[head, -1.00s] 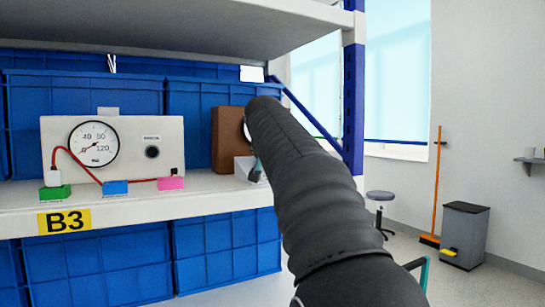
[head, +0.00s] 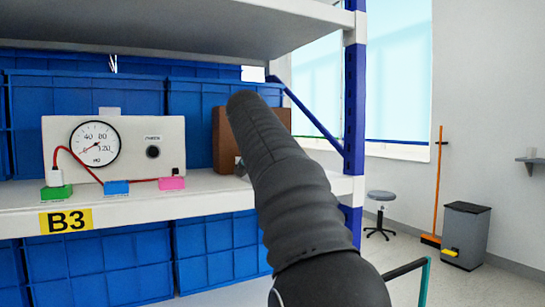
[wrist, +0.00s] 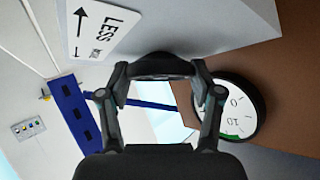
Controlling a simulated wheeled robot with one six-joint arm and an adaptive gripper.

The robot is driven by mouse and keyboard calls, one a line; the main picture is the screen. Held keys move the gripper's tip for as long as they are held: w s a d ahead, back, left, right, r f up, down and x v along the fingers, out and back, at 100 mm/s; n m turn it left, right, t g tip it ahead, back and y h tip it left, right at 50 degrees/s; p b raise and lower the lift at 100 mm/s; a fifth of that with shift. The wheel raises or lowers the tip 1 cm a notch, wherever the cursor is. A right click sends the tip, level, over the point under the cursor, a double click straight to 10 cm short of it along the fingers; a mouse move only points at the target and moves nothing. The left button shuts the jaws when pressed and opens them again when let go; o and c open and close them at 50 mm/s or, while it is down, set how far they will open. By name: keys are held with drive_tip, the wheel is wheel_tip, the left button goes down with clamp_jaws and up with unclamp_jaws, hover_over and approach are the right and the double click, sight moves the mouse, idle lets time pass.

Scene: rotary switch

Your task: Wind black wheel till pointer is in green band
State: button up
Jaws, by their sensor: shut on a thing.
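The black wheel (wrist: 160,66) shows in the wrist view, on a light grey block (wrist: 215,22). My gripper (wrist: 161,78) has one finger on each side of the wheel and is shut on it. A round dial (wrist: 232,108) with a white face and black rim sits to the right on a brown panel (wrist: 285,95). Part of its green band (wrist: 229,136) shows at the lower edge; I cannot make out the pointer. In the head view the brown box (head: 222,140) stands on the shelf, and my arm hides the wheel and dial there.
A sign (wrist: 100,32) reading LESS with arrows is beside the wheel. On the shelf (head: 130,205), a white meter box (head: 165,128) with its own gauge (head: 95,144) stands left, with red leads and green, blue and pink blocks in front. A blue rack post (head: 354,100) rises at right.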

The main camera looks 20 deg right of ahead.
drive_tip(key=o, duration=1.1)
drive_tip(key=shift+o, duration=0.2)
drive_tip(key=v, duration=1.2)
